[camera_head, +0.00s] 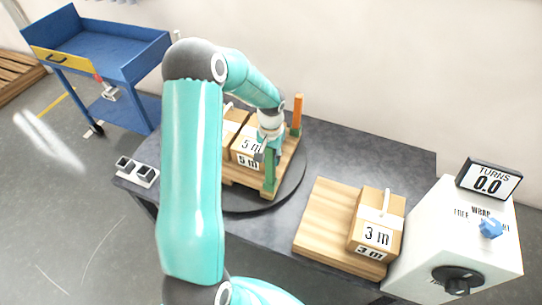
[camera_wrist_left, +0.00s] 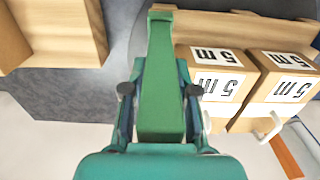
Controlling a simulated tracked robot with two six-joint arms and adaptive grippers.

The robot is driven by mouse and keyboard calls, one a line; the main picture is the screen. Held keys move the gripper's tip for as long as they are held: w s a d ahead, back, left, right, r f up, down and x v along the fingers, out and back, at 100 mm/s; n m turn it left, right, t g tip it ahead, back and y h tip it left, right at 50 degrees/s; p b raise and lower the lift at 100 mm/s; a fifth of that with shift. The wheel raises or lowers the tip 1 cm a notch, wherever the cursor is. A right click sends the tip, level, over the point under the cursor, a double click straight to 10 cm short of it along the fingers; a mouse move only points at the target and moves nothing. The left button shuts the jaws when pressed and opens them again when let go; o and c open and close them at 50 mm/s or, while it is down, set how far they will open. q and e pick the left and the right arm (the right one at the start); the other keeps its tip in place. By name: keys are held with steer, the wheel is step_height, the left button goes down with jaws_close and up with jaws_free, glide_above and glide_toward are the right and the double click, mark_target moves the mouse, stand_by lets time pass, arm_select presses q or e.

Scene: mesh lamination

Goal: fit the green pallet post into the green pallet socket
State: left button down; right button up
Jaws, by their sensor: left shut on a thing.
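My left gripper (camera_head: 268,150) is shut on the green pallet post (camera_head: 270,177). The post stands roughly upright at the near right corner of the wooden pallet (camera_head: 293,150). In the left wrist view the two fingers (camera_wrist_left: 160,100) grip the sides of the post (camera_wrist_left: 160,75), and its far end reaches the pallet's edge. The green socket cannot be made out apart from the post, so I cannot tell whether the post's lower end is inside it or just above. My right gripper is not in view.
Boxes marked 5 m (camera_head: 245,150) stand on the pallet, beside the post. An orange post (camera_head: 297,113) stands at the pallet's back corner. The pallet rests on a dark turntable (camera_head: 290,193). A box marked 3 m (camera_head: 377,235) on a wooden board and a white control box (camera_head: 455,235) stand right.

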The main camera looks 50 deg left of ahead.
arm_select(q)
steer(key=shift+f+b, duration=1.3)
steer(key=shift+f, duration=0.2)
steer(key=c, duration=0.8)
jaws_free()
steer(key=shift+r, duration=0.1)
step_height(320, 180, up, 12)
steer(key=shift+f, duration=0.1)
